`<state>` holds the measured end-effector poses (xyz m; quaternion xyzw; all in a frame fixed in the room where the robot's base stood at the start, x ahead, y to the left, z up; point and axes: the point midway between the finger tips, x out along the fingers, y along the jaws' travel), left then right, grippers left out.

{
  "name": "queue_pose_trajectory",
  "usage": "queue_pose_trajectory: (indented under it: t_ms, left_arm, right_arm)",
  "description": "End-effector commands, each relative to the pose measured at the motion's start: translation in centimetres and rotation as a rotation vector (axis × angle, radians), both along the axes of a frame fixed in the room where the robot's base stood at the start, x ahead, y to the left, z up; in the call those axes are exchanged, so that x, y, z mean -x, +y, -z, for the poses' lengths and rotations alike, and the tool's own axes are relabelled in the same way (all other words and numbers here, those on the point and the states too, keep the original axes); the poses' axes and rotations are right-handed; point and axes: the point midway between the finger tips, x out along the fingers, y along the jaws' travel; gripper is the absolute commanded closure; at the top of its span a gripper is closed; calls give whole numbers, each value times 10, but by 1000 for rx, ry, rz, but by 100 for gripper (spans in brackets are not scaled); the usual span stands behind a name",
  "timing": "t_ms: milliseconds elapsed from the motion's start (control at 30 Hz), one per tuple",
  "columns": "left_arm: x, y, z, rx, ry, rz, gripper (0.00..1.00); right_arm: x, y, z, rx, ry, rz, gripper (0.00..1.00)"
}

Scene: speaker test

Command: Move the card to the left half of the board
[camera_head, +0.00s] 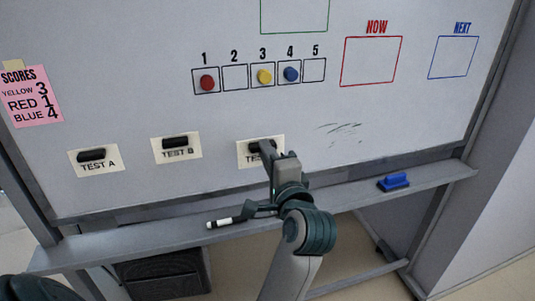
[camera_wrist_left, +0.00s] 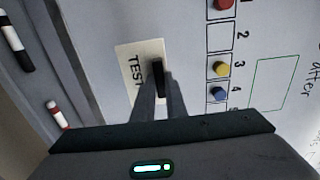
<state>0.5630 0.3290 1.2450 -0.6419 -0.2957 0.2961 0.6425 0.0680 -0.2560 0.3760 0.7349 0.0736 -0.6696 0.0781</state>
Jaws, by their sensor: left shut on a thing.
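Three white cards hang on the whiteboard (camera_head: 370,125). TEST A (camera_head: 110,168) is at the left and TEST B (camera_head: 196,153) is right of it, each with a black magnet near its top. A third card (camera_head: 244,161) is right of these; its lettering starts with TEST, but its last letter is hidden by my gripper. My left gripper (camera_head: 272,149) is at this card, shut on its black magnet (camera_head: 256,147). In the left wrist view the fingers (camera_wrist_left: 158,92) close around the magnet (camera_wrist_left: 157,72), with the card (camera_wrist_left: 126,58) against the board. My right gripper is out of view.
Numbered boxes above hold red (camera_head: 207,83), yellow (camera_head: 264,76) and blue (camera_head: 291,74) round magnets. A pink scores note (camera_head: 32,98) is at far left. The tray (camera_head: 355,195) below holds a blue eraser (camera_head: 393,181) and a marker (camera_head: 222,222).

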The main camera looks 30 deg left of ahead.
Motion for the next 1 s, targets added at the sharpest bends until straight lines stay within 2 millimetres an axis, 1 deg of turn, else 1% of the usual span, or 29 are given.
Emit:
queue_pose_trajectory:
  t_ms: [633, 700, 1000]
  left_arm:
    - [-27, 33, -2, -2, -1, -2, 100]
    - [-30, 36, 1, 1, -2, -1, 100]
    - [-41, 48, 0, -1, -1, -2, 100]
  right_arm:
    - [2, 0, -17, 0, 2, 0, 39]
    - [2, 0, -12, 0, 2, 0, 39]
    - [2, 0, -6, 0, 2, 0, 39]
